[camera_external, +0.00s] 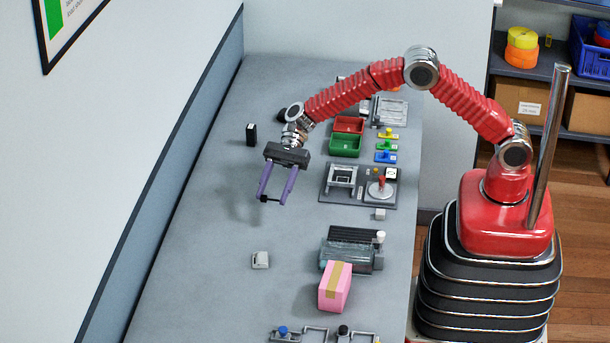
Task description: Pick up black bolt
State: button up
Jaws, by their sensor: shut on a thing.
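My gripper (271,198) has two purple fingers and hangs above the grey table (200,285), left of the middle of the picture. Its fingertips are shut on the black bolt (270,199), a small dark piece that shows between them. The bolt appears held above the tabletop, with a soft shadow on the table to the left. Most of the bolt is too small to make out in detail.
Red (348,125) and green bins (345,145) stand behind my gripper. A lever panel (357,186) is to the right. The table's left side is mostly clear.

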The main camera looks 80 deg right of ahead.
jog(key=shift+r, duration=1.65)
jog(key=shift+d, duration=0.1)
